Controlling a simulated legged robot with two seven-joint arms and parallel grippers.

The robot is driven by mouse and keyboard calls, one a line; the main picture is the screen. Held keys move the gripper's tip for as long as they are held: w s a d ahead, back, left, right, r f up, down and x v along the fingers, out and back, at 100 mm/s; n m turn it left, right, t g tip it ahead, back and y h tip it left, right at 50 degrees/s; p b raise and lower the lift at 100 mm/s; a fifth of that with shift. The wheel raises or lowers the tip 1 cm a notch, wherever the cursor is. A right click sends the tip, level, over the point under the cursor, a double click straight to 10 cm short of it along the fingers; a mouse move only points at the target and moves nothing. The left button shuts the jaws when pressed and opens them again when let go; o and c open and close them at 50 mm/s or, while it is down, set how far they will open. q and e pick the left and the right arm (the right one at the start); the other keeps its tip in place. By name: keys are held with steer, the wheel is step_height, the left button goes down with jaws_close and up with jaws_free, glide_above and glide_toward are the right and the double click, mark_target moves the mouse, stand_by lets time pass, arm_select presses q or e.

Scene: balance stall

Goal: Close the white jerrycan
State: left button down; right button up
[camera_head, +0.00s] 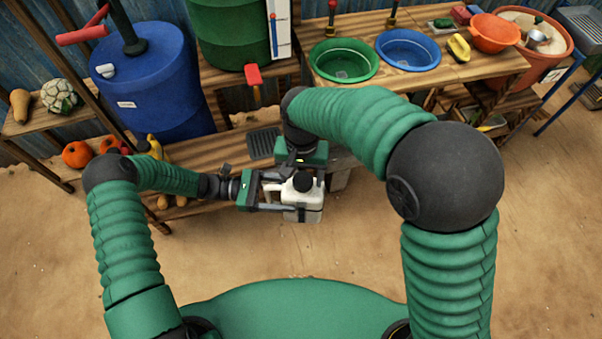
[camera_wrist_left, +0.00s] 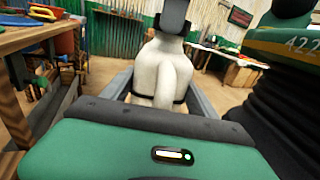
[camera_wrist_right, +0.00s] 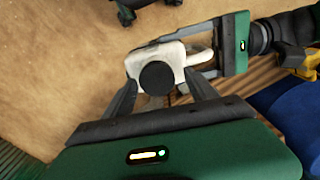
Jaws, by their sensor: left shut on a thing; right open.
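The white jerrycan (camera_head: 299,199) is upright in front of the low wooden shelf. My left gripper (camera_head: 292,207) is shut on its body from the left. A round black cap (camera_head: 303,182) is at the top of the jerrycan; it also shows from above in the right wrist view (camera_wrist_right: 157,78). I cannot tell whether it is fully seated. My right gripper (camera_wrist_right: 160,86) is open just above, with its fingers apart on either side of the cap. In the left wrist view, the jerrycan's handle side (camera_wrist_left: 165,70) faces the camera and a dark part covers its top.
A low wooden shelf (camera_head: 225,160) with a dark grate (camera_head: 263,143) stands behind the jerrycan. A blue barrel (camera_head: 150,85) and a green barrel (camera_head: 233,35) are further back. A table with green (camera_head: 343,60) and blue basins (camera_head: 408,49) stands at the right. The sandy floor in front is clear.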

step_height(320, 180, up, 4)
steer(key=shift+r, duration=0.25)
steer(key=shift+c, duration=0.4)
steer(key=r+n, duration=0.1)
steer(key=n, duration=0.1)
steer(key=shift+r+n, duration=0.1)
steer(key=shift+n, duration=0.3)
step_height(320, 180, up, 2)
steer(key=n, duration=0.6)
steer(key=shift+r, duration=0.15)
step_height(320, 180, down, 8)
steer(key=shift+c, duration=0.4)
